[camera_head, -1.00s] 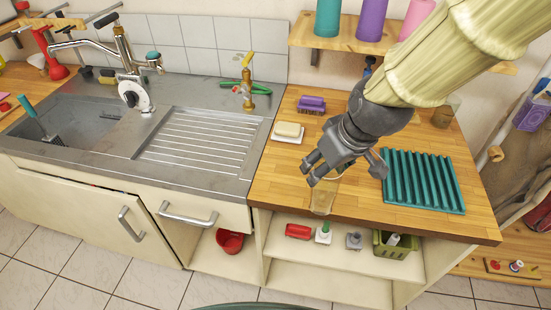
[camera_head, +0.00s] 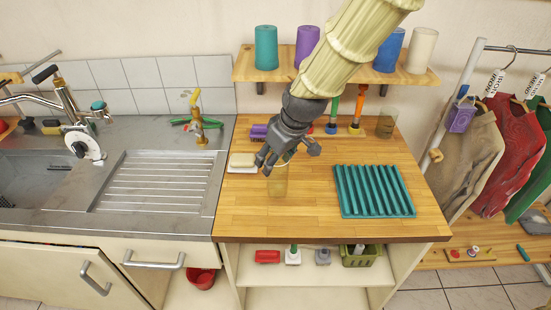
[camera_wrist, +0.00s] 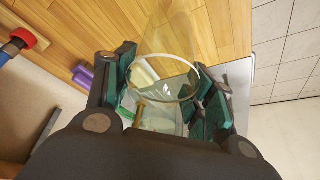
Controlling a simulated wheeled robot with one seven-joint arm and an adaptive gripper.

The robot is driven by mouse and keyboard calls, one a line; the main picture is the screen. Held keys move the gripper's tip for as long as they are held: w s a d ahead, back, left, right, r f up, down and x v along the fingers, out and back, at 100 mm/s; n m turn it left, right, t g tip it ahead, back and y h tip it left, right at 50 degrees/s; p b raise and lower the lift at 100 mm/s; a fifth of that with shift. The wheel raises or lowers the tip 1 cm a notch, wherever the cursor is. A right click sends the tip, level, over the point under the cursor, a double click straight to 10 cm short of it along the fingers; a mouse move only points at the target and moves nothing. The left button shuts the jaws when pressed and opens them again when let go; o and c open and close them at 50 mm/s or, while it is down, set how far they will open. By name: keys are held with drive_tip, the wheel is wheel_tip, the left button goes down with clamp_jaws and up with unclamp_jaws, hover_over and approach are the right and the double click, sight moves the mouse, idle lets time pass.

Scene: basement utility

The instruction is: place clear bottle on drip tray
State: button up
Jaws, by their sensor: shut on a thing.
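The clear bottle (camera_head: 279,181) is see-through and hangs below my gripper (camera_head: 275,165) over the wooden counter, left of the teal ribbed drip tray (camera_head: 374,191). In the wrist view the bottle's round rim (camera_wrist: 168,78) shows between the two green-padded fingers, and my gripper (camera_wrist: 165,100) is shut on it. The bottle looks upright in the head view. I cannot tell whether its base touches the counter. The drip tray lies flat and empty on the right part of the counter.
A soap dish with soap (camera_head: 242,162) and a purple brush (camera_head: 259,131) lie left of my gripper. A clear glass (camera_head: 386,125) stands behind the tray, beside brushes (camera_head: 357,112). A shelf (camera_head: 340,73) with coloured cylinders overhangs the back. The counter's front strip is clear.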

drive_tip(key=shift+w+d+f+p, duration=0.1)
drive_tip(key=shift+w+f+p, duration=0.4)
drive_tip(key=shift+f, duration=0.45)
drive_tip(key=shift+w+f+p, duration=0.4)
drive_tip(key=shift+w+f, duration=0.15)
drive_tip(key=shift+f, duration=0.45)
drive_tip(key=o, duration=1.5)
drive_tip(key=shift+o, duration=0.2)
